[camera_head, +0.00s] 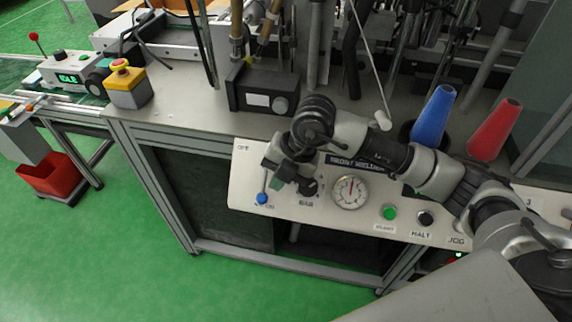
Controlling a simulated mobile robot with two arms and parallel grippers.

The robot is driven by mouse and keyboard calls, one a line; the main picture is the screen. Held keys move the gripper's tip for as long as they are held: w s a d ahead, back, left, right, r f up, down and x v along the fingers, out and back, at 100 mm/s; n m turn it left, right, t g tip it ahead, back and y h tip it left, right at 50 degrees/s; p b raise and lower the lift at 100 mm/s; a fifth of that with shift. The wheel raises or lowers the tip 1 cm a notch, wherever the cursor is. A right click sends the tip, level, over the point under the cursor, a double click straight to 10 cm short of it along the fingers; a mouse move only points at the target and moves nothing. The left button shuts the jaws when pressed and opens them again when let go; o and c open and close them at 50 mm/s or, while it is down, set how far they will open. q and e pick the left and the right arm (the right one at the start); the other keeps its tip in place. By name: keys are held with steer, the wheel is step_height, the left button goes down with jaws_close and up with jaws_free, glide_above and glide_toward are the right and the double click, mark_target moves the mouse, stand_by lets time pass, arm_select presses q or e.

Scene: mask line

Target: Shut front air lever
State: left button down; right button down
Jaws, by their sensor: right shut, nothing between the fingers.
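The front air lever (262,198) is a thin stem with a blue ball on the light front panel (240,182). Its ball is at the low end, by the lower label; a label reading OFF is at the panel's upper left. My right arm reaches in from the right across the panel. My right gripper (281,180) is shut and empty, just right of the lever's stem and above its ball. It partly hides the panel there; I cannot tell whether it touches the stem. My left gripper is not in view.
Right of the lever are a black knob (309,187), a round gauge (350,192), a green button (390,212) and a black button (425,219). Behind stand a dark box (262,90), a blue cone (433,117) and a red cone (494,131). Green floor is clear at front left.

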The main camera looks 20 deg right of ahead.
steer(key=shift+x, duration=1.15)
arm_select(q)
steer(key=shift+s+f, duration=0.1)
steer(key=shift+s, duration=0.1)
arm_select(e)
steer(key=shift+f, duration=0.1)
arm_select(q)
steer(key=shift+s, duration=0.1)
